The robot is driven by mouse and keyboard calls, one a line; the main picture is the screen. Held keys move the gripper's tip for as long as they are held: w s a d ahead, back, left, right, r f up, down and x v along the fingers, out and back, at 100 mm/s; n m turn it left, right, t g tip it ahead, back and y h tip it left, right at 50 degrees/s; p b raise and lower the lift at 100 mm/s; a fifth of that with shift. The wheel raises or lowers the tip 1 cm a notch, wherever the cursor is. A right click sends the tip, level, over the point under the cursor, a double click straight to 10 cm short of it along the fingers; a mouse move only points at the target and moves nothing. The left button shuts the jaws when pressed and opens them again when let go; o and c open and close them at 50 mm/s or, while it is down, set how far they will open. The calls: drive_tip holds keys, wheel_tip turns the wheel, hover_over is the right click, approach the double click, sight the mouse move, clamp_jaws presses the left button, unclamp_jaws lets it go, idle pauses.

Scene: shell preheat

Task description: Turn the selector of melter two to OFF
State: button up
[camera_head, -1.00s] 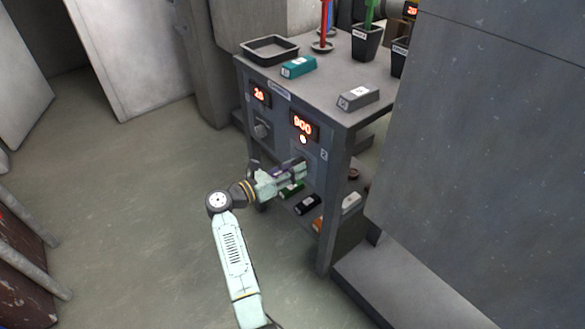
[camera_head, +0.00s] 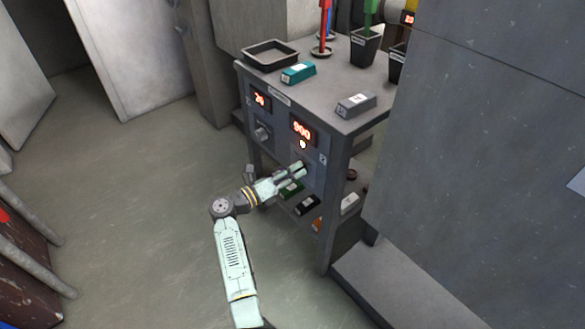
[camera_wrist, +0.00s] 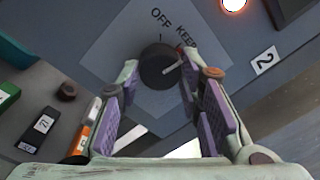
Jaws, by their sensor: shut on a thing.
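The selector of melter two is a dark round knob (camera_wrist: 158,68) on a grey plate marked OFF and KEEP in the wrist view. Its pale pointer points up and right, toward KEEP. OFF is printed above the knob, a little left of KEEP. My gripper (camera_wrist: 165,78) has its purple-padded fingers on either side of the knob and is shut on it. In the head view my gripper (camera_head: 300,169) is at the front panel below the red 900 display (camera_head: 302,130) and lit lamp (camera_head: 303,144), and it hides the knob.
The left panel has a 20 display (camera_head: 260,99) and another knob (camera_head: 262,133). A black tray (camera_head: 246,59), teal block (camera_head: 298,73) and grey block (camera_head: 356,104) sit on top. Several small blocks lie on the shelf below. A grey wall (camera_head: 480,170) stands close right.

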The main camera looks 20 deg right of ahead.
drive_tip(key=n+t+p, duration=0.1)
drive_tip(key=n+p, duration=0.6)
drive_tip(key=n, duration=0.4)
drive_tip(key=shift+r, duration=0.1)
drive_tip(key=shift+n+p, duration=0.3)
drive_tip(key=shift+p, duration=0.05)
drive_tip(key=o, duration=1.2)
drive_tip(key=shift+c, duration=0.2)
drive_tip(key=v, duration=1.2)
